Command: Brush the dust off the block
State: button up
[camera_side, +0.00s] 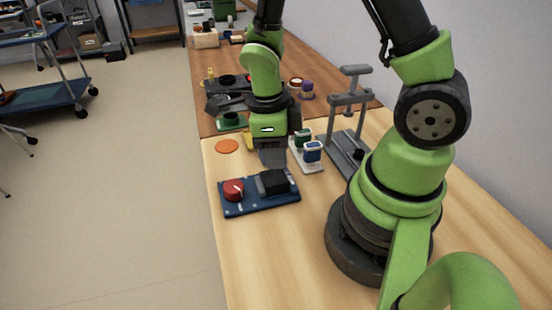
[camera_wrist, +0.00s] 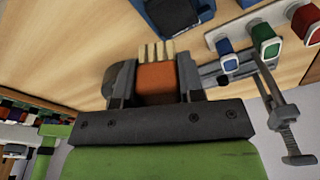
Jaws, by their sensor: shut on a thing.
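My gripper (camera_wrist: 156,82) is shut on an orange-brown brush (camera_wrist: 156,74). Its pale bristles (camera_wrist: 156,50) stick out past the fingertips in the wrist view. In the side view my gripper (camera_side: 271,158) hangs just behind a blue base (camera_side: 258,203); the brush cannot be made out there. A black block (camera_side: 273,182) sits on the right part of the blue base, with a red knob (camera_side: 233,187) at the left. The block (camera_wrist: 178,10) also shows at the top of the wrist view, apart from the bristles. Dust on it is too small to tell.
A white holder (camera_side: 306,164) with blue- and green-topped pieces stands right of my gripper. A grey press-like stand (camera_side: 345,135) is farther right. An orange disc (camera_side: 227,146) lies at left. The table front (camera_side: 270,260) is clear.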

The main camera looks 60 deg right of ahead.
jog(key=shift+r, duration=1.3)
